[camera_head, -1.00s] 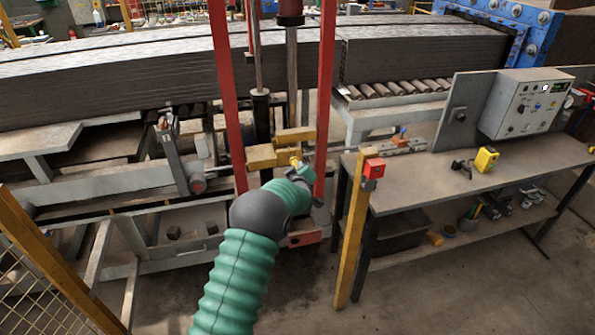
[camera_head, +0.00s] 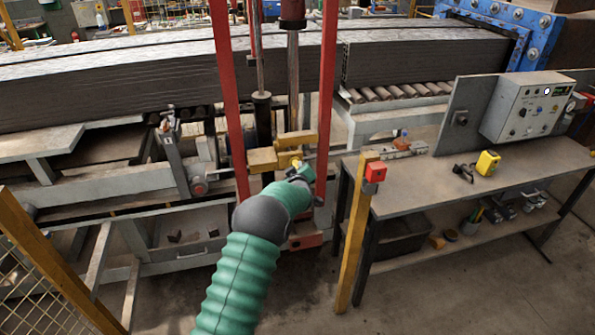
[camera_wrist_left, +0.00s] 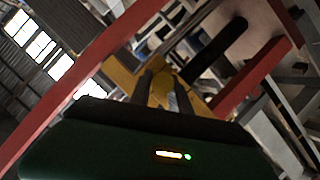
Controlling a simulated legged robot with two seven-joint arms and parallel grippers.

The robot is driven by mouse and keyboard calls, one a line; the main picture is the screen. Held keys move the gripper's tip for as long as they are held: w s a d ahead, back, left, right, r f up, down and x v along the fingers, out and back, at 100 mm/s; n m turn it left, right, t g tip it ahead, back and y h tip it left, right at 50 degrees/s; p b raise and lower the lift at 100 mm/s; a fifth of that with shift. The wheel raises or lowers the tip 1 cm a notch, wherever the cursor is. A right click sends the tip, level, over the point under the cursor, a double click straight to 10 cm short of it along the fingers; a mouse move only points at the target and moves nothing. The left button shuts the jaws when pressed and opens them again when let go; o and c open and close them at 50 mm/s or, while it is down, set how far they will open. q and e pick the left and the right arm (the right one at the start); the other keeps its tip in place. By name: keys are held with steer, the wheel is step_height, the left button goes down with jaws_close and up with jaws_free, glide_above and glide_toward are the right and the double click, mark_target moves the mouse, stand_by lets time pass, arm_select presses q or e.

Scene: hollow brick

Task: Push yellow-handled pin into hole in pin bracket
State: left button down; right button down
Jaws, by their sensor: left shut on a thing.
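My left arm reaches up from the bottom of the head view to the red frame. My left gripper (camera_head: 298,170) is at the yellow pin bracket (camera_head: 262,159), on its right side, and is mostly hidden by the wrist. A small bit of the yellow pin handle (camera_head: 296,161) shows just above the gripper. In the left wrist view, the two dark fingers of the gripper (camera_wrist_left: 163,92) are shut on the yellow handle, with the yellow bracket (camera_wrist_left: 122,76) behind them. The pin's shaft and the hole are hidden, so I cannot tell how deep the pin sits. My right gripper is not in view.
Red uprights (camera_head: 327,100) stand on both sides of the bracket. A yellow post with a red box (camera_head: 375,172) stands to the right, before a grey workbench (camera_head: 420,185). Stacked dark slabs (camera_head: 150,80) lie behind. Floor is clear in front.

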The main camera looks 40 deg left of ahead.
arm_select(q)
steer(key=shift+w+a, duration=0.1)
steer(key=shift+a, duration=0.05)
steer(key=c, duration=1.1)
jaws_free()
steer(key=shift+s+d+r, duration=0.1)
steer(key=shift+s+d, duration=0.2)
steer(key=shift+s, duration=0.05)
steer(key=b+v, duration=0.2)
steer(key=v, duration=1.3)
steer(key=shift+s+d+r+b, duration=0.1)
steer(key=shift+s+d+b, duration=0.05)
steer(key=shift+s+b, duration=0.25)
